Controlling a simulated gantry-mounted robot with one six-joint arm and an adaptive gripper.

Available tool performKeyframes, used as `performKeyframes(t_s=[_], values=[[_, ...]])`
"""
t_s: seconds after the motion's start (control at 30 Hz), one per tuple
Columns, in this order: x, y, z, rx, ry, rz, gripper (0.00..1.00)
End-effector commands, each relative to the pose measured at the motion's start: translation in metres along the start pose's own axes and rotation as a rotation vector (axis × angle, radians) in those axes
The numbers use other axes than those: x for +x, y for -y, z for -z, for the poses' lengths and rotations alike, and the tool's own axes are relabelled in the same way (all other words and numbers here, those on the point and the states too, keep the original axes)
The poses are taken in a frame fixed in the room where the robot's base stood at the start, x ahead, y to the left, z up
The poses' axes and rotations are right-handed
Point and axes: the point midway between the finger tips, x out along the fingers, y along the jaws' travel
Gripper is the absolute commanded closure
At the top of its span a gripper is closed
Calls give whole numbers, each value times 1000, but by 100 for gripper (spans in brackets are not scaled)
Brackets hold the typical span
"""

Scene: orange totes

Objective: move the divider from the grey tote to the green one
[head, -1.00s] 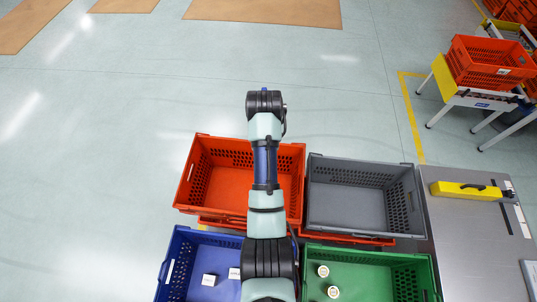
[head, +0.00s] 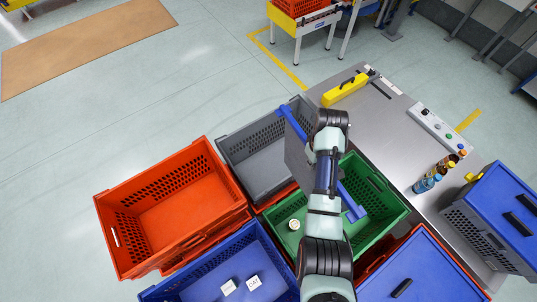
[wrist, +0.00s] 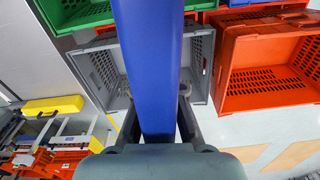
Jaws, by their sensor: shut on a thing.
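The divider (head: 297,148) is a grey panel with a long blue top bar. It hangs tilted across the picture in the head view, over the grey tote's right end and the green tote. In the wrist view its blue bar (wrist: 150,45) runs up the middle. My gripper (wrist: 158,98) is shut on the bar; in the head view my arm hides the jaws. The grey tote (head: 232,150) is left of the divider and looks empty where visible. The green tote (head: 392,203) lies below and right, partly hidden by my arm and the divider.
A white round item (head: 294,224) is in the green tote. An orange tote (head: 107,222) stands at left, and a blue tote (head: 180,285) with two small white boxes is in front. The metal table (head: 390,125) holds a yellow tool (head: 345,92), bottles and a blue-lidded tote.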

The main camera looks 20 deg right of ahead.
Motion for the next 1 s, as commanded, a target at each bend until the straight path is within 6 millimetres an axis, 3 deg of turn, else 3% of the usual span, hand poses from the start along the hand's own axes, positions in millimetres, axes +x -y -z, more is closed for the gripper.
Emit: performKeyframes(t_s=[0.03, 0.2, 0.4, 0.53, 0.77, 1.0], values=[[16, -22, -19, -2, 1, 1, 100], [52, -83, -83, -51, 1, 1, 100], [77, -121, -138, -95, -1, -1, 100], [82, -129, -152, -108, -1, 0, 100], [88, -130, -153, -111, -1, -1, 100], [120, -130, -153, -111, -1, -1, 100]])
